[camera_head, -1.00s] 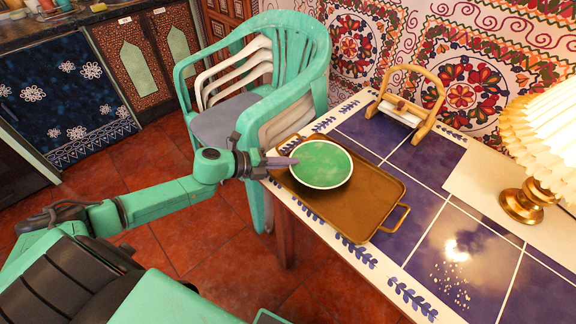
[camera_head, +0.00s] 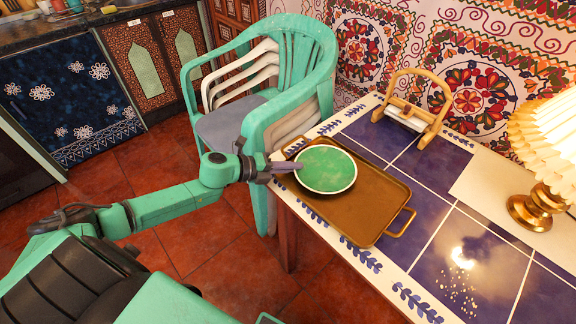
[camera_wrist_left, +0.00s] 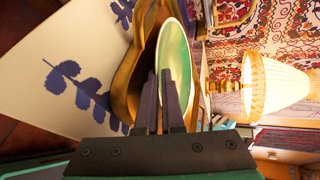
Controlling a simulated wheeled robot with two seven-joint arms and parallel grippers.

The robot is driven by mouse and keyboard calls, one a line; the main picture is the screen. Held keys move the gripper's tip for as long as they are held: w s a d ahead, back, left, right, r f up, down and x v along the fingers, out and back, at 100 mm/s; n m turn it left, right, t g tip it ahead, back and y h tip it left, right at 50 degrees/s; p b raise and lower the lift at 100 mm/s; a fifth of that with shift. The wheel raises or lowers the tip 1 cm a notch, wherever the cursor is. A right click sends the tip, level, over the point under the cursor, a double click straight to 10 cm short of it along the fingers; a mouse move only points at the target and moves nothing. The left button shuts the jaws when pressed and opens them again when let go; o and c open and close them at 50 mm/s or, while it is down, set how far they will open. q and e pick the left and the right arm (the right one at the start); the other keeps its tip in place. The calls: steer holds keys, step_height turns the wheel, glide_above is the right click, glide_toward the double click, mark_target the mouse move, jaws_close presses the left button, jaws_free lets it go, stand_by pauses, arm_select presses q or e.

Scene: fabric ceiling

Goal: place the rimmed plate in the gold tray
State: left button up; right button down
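The rimmed plate (camera_head: 326,169), green with a pale rim, lies over the far-left part of the gold tray (camera_head: 376,206). I cannot tell whether it touches the tray floor. My left gripper (camera_head: 300,166) reaches in from the left at the plate's near-left rim. In the left wrist view, its narrow fingers (camera_wrist_left: 159,85) are close together, with the edge of the plate (camera_wrist_left: 178,52) between them. The tray (camera_wrist_left: 128,75) shows behind the plate there. My right gripper is in neither view.
The tray stands on a blue-tiled table (camera_head: 449,217) with a white leaf-patterned border. A wooden holder (camera_head: 437,125) stands behind it and a pleated lamp (camera_head: 545,150) at the right. Stacked chairs (camera_head: 292,60) stand close behind my left arm. Tiles right of the tray are clear.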

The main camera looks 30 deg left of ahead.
arm_select(q)
steer(key=shift+s+f+p, duration=0.1)
steer(key=shift+s+p, duration=0.2)
steer(key=shift+p, duration=0.15)
steer(key=r+p+v, duration=0.1)
steer(key=p+v, duration=0.2)
steer(key=v, duration=0.8)
steer(key=s+a+f+n+t+y, duration=0.2)
steer(key=a+f+n+y, duration=0.5)
steer(key=a+f+n, duration=0.55)
steer(key=s+a+f+n+g+y, duration=0.25)
steer(key=s+a+f, duration=0.25)
steer(key=f, duration=0.4)
steer(key=s+d+f+n+g+y, duration=0.1)
steer(key=s+d+f+n+g, duration=0.2)
steer(key=s+f, duration=0.4)
steer(key=s+d+f+n+g, duration=0.1)
steer(key=s+d+f+n, duration=0.3)
steer(key=f, duration=0.5)
steer(key=s+d+f+n+g, duration=0.2)
steer(key=s+d+f, duration=0.2)
steer(key=s+d, duration=0.2)
steer(key=s+d+f+n+g+h, duration=0.1)
steer(key=s+d+f+n+g, duration=0.1)
steer(key=s+d+f, duration=0.2)
steer(key=s+d, duration=0.2)
steer(key=shift+s+d+g, duration=0.25)
steer(key=shift+s+g, duration=0.05)
steer(key=shift+g, duration=0.05)
